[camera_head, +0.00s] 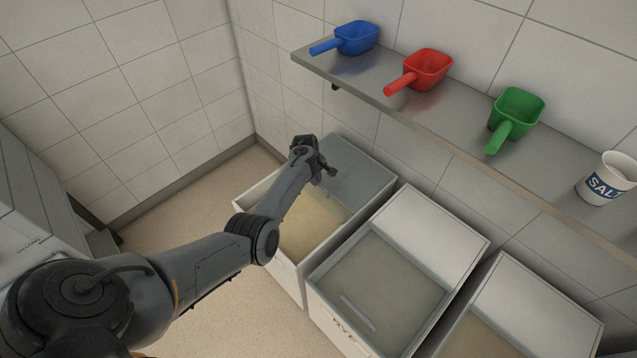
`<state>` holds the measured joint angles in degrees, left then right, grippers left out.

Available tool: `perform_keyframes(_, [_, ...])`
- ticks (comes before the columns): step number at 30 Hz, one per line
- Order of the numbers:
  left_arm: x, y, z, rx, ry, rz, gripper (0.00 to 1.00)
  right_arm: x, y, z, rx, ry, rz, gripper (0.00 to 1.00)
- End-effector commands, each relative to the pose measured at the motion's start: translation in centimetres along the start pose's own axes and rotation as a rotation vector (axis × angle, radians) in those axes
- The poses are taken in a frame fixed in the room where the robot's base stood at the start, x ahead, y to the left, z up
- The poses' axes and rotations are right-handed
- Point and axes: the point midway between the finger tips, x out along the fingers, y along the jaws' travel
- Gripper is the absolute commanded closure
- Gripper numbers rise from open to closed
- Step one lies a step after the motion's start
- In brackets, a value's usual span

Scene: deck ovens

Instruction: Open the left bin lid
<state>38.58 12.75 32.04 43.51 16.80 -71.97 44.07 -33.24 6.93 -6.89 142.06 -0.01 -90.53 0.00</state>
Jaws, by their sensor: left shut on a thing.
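The left bin (293,274) is a white box on the floor by the wall, with tan contents (312,222) showing through its front opening. Its clear greyish lid (362,178) lies up over the rear part of the bin, off the front opening. My left gripper (325,172) is at the lid's left side, shut on the lid; the fingers and the handle are small and partly hidden by my wrist. My left arm crosses above the bin's front left. My right gripper is not in view.
The middle bin (318,292) has its clear lid (385,275) down, with a bar handle (358,312). A third bin (535,310) stands at the right. A wall shelf (455,135) above holds blue (357,38), red (428,68) and green (517,112) scoops and a salt tub (606,180).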

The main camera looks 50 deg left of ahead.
Motion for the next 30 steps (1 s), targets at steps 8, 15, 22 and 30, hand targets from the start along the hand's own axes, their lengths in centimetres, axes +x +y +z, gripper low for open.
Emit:
perform_keyframes(8, [0.0, -0.1, 0.0, -0.001, -0.001, -0.001, 0.75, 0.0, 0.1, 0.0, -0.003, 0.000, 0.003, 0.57])
perform_keyframes(15, [0.0, -0.1, 0.0, 0.000, 0.000, -0.001, 0.60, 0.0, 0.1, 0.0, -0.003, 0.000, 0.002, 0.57])
perform_keyframes(22, [-0.5, 0.0, 0.0, 0.000, 0.001, 0.000, 0.60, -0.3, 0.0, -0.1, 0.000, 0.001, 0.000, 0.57])
perform_keyframes(30, [-4.2, 0.1, 0.0, 0.000, 0.002, 0.002, 0.60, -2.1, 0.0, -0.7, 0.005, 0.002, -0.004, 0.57])
